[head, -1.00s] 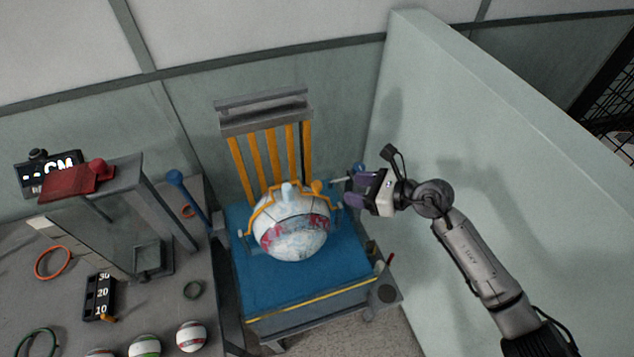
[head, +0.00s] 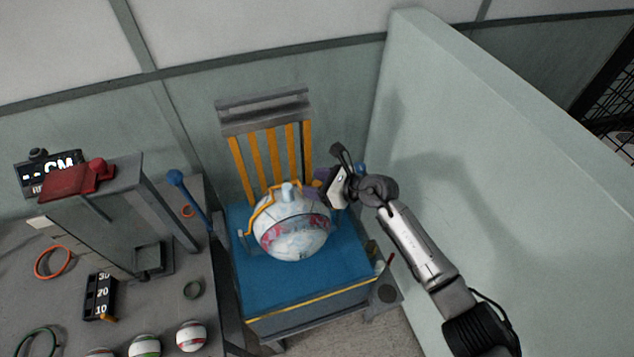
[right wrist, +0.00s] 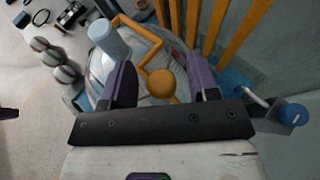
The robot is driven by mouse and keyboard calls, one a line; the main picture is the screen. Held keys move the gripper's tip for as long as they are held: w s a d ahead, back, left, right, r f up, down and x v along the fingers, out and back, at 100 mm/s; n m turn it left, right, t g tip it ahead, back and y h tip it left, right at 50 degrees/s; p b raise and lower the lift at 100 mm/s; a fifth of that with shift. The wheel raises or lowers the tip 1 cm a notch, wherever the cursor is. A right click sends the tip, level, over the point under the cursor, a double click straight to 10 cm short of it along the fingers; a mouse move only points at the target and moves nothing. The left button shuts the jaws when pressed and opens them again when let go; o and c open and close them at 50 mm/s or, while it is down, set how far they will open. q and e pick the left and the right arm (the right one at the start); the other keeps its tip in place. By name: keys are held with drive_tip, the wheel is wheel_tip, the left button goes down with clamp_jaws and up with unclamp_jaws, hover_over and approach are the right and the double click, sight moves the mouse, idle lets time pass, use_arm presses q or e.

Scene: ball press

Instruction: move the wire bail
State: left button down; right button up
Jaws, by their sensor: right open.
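The wire bail (head: 262,203) is a yellow bent rod over the top of a large white ball (head: 292,232) with red and blue marks. In the right wrist view the bail (right wrist: 138,27) ends in an orange knob (right wrist: 161,83). My right gripper (head: 318,187) is at the ball's upper right side and partly hides the bail's right part. In the right wrist view its purple fingers (right wrist: 160,78) are open, one on each side of the knob; I cannot tell whether they touch it. My left gripper is not in view.
The ball rests on a blue seat (head: 270,285) with yellow slats (head: 275,155) behind it. A pale green partition (head: 470,130) stands close on the right. A grey table (head: 60,320) on the left holds a press, rings and several small balls.

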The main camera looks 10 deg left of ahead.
clamp_jaws()
idle(0.5)
